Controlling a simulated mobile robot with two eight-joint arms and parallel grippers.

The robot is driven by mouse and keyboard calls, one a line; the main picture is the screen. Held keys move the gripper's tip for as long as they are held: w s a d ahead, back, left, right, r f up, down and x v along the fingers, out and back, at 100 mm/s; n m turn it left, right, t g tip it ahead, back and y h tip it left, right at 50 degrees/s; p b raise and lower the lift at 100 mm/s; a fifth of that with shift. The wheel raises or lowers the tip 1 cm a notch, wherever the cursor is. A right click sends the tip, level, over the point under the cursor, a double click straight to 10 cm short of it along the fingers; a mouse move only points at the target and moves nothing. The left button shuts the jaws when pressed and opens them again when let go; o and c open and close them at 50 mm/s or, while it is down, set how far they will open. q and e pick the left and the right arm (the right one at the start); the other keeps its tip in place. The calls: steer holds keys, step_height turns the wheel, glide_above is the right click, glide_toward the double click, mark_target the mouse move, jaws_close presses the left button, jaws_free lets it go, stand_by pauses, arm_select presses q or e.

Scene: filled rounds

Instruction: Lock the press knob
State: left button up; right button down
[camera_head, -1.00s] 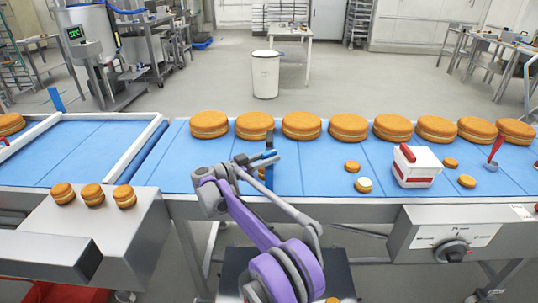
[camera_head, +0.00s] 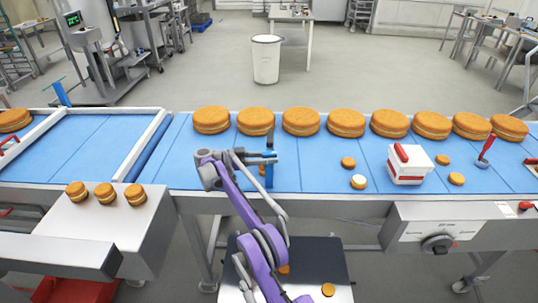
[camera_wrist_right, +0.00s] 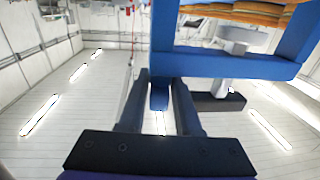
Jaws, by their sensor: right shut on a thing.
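My right gripper (camera_head: 264,158) reaches from below centre to the front part of the blue belt, with its fingers at a small upright blue fixture (camera_head: 269,172). Whether the knob is locked cannot be told. My left gripper is not in view.
Several large filled rounds (camera_head: 301,121) line the far side of the belt (camera_head: 320,178). A red-and-white box (camera_head: 407,166) and small rounds stand to the right. A control panel with a black dial (camera_head: 438,244) is at the front right. Three small rounds (camera_head: 104,193) sit at left.

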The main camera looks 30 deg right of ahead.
stand_by(0.3)
steer(key=c, duration=0.7)
jaws_free()
